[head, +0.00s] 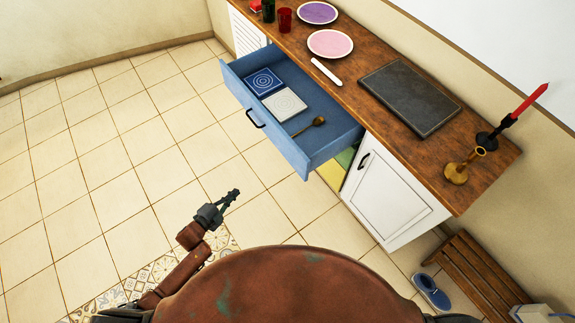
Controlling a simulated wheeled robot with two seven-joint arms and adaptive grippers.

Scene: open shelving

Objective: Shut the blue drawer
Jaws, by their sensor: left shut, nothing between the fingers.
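The blue drawer (271,144) stands pulled out from the wooden-topped cabinet, with its inside in view. A dark handle (255,119) is on its front. Inside lie a dark blue patterned square (263,82), a pale patterned square (284,104) and a wooden spoon (309,125). My left gripper (234,193) is shut and empty, over the tiled floor in front of the drawer and apart from it. My right gripper is not in view.
The wooden counter (368,108) holds plates, a dark slab (409,97), and a red candle (528,101) in a holder. Below is a white cabinet door (388,193). A slatted bench (482,272) and blue shoe (431,291) are lower right. The floor left is clear.

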